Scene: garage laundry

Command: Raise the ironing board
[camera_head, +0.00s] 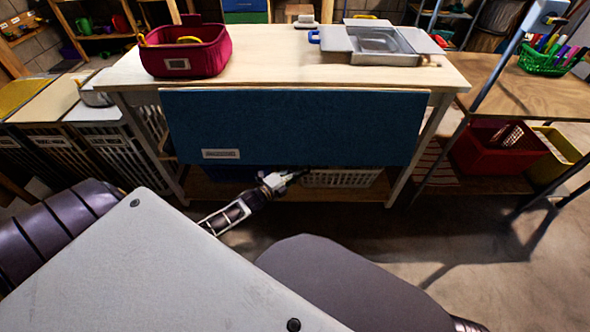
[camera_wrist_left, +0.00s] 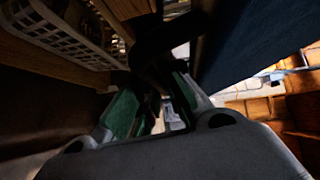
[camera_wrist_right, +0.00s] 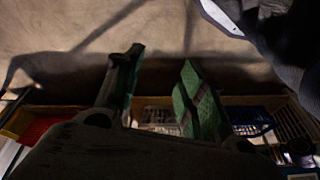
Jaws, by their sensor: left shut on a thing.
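The ironing board (camera_head: 300,128) is a blue padded panel with a small label. It hangs folded down against the front of the wooden table, and its face also fills the upper right of the left wrist view (camera_wrist_left: 250,35). My left gripper (camera_head: 292,176) is at the board's lower edge, near its middle. In the left wrist view its green-padded fingers (camera_wrist_left: 163,85) close on a dark part beside the blue panel; the exact contact is in shadow. My right gripper (camera_wrist_right: 160,70) is open and empty, with its fingers apart above the floor.
On the tabletop (camera_head: 265,60) are a red fabric basket (camera_head: 186,52) and a grey metal tray (camera_head: 378,45). A white basket (camera_head: 340,178) sits on the lower shelf behind the board. Red (camera_head: 490,150) and yellow bins stand at right. Floor in front is clear.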

